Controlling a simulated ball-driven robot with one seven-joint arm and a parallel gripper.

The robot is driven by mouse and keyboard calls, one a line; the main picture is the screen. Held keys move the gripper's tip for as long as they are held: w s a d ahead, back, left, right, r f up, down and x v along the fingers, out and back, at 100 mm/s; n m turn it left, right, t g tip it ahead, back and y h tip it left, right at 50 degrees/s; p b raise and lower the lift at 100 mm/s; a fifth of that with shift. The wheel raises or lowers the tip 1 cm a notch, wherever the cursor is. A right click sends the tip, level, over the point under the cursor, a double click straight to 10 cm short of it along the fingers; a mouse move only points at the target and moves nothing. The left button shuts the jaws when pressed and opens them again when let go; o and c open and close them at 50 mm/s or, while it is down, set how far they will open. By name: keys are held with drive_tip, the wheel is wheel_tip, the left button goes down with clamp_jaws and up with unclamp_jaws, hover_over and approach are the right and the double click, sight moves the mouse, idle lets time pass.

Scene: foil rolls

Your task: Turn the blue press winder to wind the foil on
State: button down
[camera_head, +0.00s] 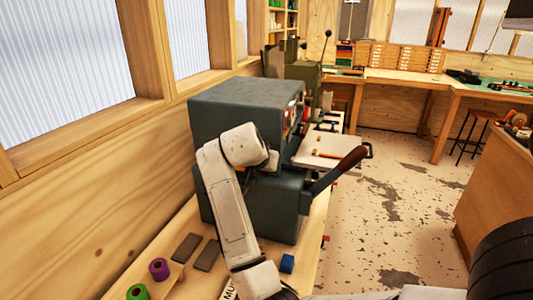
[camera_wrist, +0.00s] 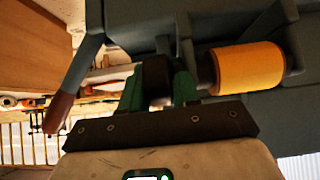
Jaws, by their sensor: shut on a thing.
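The blue-grey press (camera_head: 245,105) stands on the wooden bench against the left wall; its body also fills the top of the wrist view (camera_wrist: 205,20). A dark round winder knob (camera_wrist: 156,72) sticks out below the press. My gripper (camera_wrist: 158,88) has its green fingers closed on either side of this knob. An orange-gold foil roll (camera_wrist: 245,68) sits on a spindle just right of the fingers. In the head view my pale arm reaches to the press front, and my gripper and the winder are hidden there.
The press's lever with a brown grip (camera_head: 350,160) juts out right of my arm; it also shows in the wrist view (camera_wrist: 58,113). A purple roll (camera_head: 159,269), a green roll (camera_head: 137,292) and a small blue block (camera_head: 287,263) lie on the near bench.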

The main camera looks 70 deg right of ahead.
drive_tip(key=shift+r+y+p, duration=0.1)
drive_tip(key=shift+y+p, duration=0.7)
drive_tip(key=shift+p, duration=0.2)
drive_tip(key=c, duration=0.9)
unclamp_jaws()
drive_tip(key=b+v, duration=0.1)
drive_tip(key=v, duration=0.9)
drive_tip(key=shift+a+r+b, duration=0.15)
drive_tip(key=shift+r+b, duration=0.1)
drive_tip(key=shift+b, duration=0.05)
